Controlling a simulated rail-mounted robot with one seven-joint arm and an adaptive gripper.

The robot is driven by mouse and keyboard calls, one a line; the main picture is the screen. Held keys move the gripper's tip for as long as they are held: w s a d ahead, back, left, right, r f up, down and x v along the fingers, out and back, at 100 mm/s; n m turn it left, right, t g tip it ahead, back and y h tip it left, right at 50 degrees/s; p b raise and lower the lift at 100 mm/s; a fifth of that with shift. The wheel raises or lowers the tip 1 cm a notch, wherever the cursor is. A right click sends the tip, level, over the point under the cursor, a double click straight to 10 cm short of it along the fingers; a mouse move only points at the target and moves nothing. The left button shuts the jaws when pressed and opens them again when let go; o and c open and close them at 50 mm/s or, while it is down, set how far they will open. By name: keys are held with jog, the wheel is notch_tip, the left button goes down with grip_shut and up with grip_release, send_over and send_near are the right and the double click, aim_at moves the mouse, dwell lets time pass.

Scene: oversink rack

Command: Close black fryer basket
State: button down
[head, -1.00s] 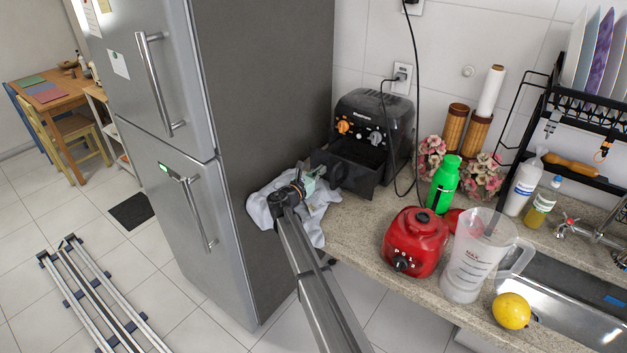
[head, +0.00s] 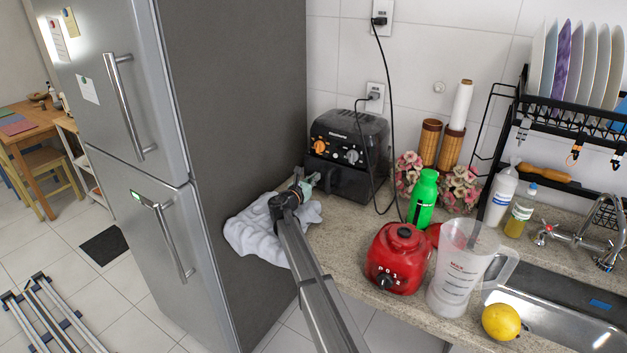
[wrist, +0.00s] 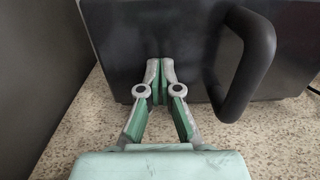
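The black fryer (head: 345,145) stands at the back of the counter beside the fridge. Its basket (head: 340,183) sits in the fryer body, with no open cavity showing above it. In the wrist view the basket front (wrist: 120,40) fills the upper part, with its black handle (wrist: 250,62) to the right of my fingers. My gripper (head: 308,181) is at the left part of the basket front. In the wrist view my gripper (wrist: 160,68) has its fingertips together, with nothing between them, against or very near the basket front. The handle is not held.
A crumpled white cloth (head: 270,226) lies on the counter under my arm. The fridge (head: 245,150) is close on the left. A green bottle (head: 424,198), red blender base (head: 397,258) and clear jug (head: 462,268) stand to the right. A black cord hangs by the fryer.

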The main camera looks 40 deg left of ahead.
jog(key=shift+w+r, duration=0.2)
jog(key=shift+w, duration=0.05)
